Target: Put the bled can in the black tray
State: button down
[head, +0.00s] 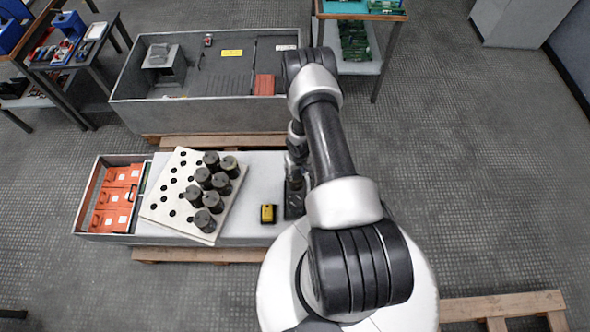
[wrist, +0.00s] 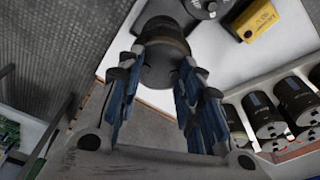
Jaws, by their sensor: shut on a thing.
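A dark cylindrical can (wrist: 166,52) sits between the two fingers of my gripper (wrist: 157,82) in the wrist view, and the fingers are shut on it. In the head view my gripper (head: 296,178) is over the right end of the pale bench top, partly hidden by my arm. A dark shape (head: 293,208) shows just below it there; I cannot tell whether this is the black tray. Several other dark cans (head: 203,178) stand upright in the right part of a perforated pale rack (head: 157,205). They also show in the wrist view (wrist: 298,98).
A yellow meter (head: 268,213) lies right of the rack, and it also shows in the wrist view (wrist: 258,20). A grey box with orange units (head: 112,197) stands at the left. A large grey crate (head: 200,112) stands behind. The bench strip between rack and gripper is mostly clear.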

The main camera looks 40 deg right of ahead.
aim_at(296, 175)
jog(key=shift+f+b, duration=1.15)
jog(key=shift+f, duration=0.9)
jog(key=shift+b, duration=0.4)
jog(key=shift+f+b, duration=0.55)
jog(key=shift+b, duration=0.2)
dwell(0.5)
jog(key=c, duration=1)
grip_release()
jog(key=shift+s, duration=0.1)
jog(key=shift+c, duration=0.2)
jog(key=r, duration=0.4)
jog(key=s+r, duration=0.1)
jog(key=r, duration=0.7)
jog(key=shift+s+a, duration=0.25)
jog(key=shift+s, duration=0.05)
